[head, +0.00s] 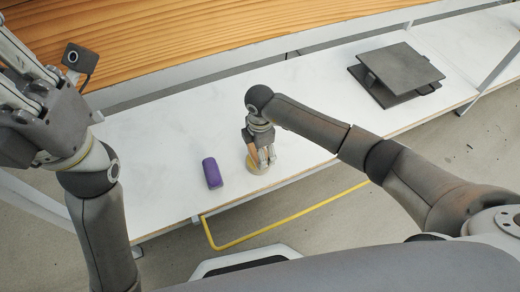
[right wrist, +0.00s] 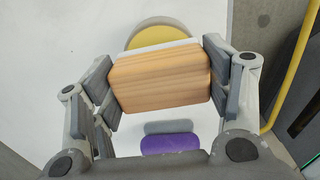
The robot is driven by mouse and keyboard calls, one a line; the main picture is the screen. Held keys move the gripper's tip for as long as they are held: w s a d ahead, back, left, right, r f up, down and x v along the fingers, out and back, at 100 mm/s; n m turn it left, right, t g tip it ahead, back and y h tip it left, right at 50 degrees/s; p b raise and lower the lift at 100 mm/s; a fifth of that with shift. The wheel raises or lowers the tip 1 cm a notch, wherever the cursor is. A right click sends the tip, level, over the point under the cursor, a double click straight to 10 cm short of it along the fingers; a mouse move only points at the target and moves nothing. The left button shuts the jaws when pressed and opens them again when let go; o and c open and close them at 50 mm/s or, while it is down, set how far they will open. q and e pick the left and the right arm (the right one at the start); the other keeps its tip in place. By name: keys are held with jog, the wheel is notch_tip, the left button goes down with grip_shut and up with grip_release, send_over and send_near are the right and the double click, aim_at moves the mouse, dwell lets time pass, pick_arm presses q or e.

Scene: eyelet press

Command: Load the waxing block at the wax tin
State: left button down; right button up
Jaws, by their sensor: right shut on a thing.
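The waxing block (right wrist: 160,78) is a wooden block with a pale strip along its far edge. My right gripper (right wrist: 160,82) is shut on its two sides; it also shows in the head view (head: 262,155), pointing down. The wax tin (right wrist: 165,33) is round with yellow wax and a grey rim, partly hidden behind the block. In the head view the tin (head: 256,169) sits right under the gripper near the table's front edge. I cannot tell whether block and wax touch. My left gripper (head: 18,88) is raised at the far left, its fingertips cut off.
A purple rounded object (head: 212,173) lies on the white table (head: 160,150) left of the tin; it also shows in the right wrist view (right wrist: 171,143). A dark flat press-like device (head: 400,70) stands at the back right. A yellow rail (head: 290,217) runs below the front edge.

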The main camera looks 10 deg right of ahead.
jog(key=shift+f, duration=0.4)
dwell(0.8)
dwell(0.5)
